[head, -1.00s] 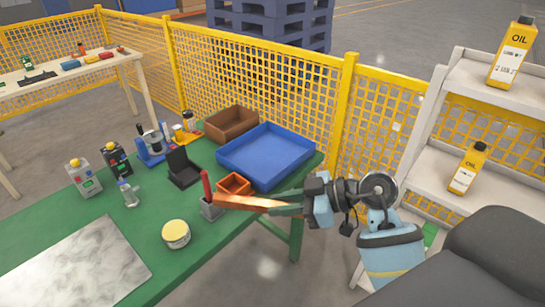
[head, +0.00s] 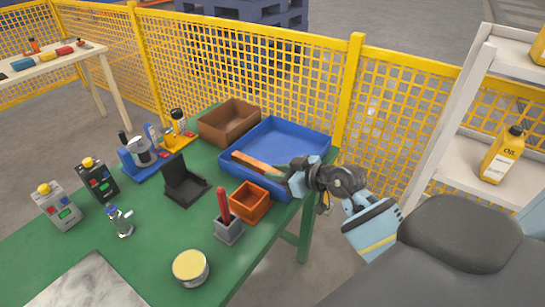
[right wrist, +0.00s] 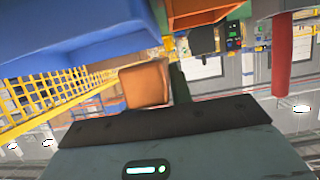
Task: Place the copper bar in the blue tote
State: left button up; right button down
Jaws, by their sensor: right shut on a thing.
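The copper bar (head: 254,163) is an orange-brown bar in the head view, pointing left from my right gripper (head: 280,174). The gripper is shut on the bar's right end. The bar lies over the blue tote (head: 302,140), near its front side; I cannot tell whether it touches the tote. In the right wrist view the bar's end (right wrist: 146,84) shows beyond the dark gripper edge, and the blue tote (right wrist: 75,35) fills the upper left. My left gripper is not in view.
A small orange bin (head: 249,203) and a grey holder with a red handle (head: 228,229) stand just in front of the tote. A brown box (head: 229,122) is behind it to the left. A yellow mesh fence (head: 385,115) runs behind the table. A white shelf (head: 465,165) stands right.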

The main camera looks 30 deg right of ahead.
jog(key=shift+w+d+r, duration=0.1)
jog(key=shift+d, duration=0.15)
jog(key=w+d+b, duration=0.1)
jog(key=w+d, duration=0.2)
jog(key=w+d+f+b, duration=0.1)
jog(key=w+d, duration=0.2)
jog(key=w+d+b, duration=0.1)
jog(key=w+d, duration=0.2)
jog(key=d, duration=0.1)
jog(key=shift+w+d+f, duration=0.1)
jog(key=shift+w+f, duration=0.15)
jog(key=shift+w, duration=0.15)
jog(key=shift+w+d+r, duration=0.1)
jog(key=shift+w+d, duration=0.15)
jog(key=shift+d, duration=0.05)
jog(key=shift+w+d+f+b, duration=0.2)
jog(key=shift+f+b, duration=0.05)
jog(key=shift+b, duration=0.15)
notch_tip(320, 180, down, 3)
jog(key=shift+f+b, duration=0.15)
jog(key=shift+b, duration=0.3)
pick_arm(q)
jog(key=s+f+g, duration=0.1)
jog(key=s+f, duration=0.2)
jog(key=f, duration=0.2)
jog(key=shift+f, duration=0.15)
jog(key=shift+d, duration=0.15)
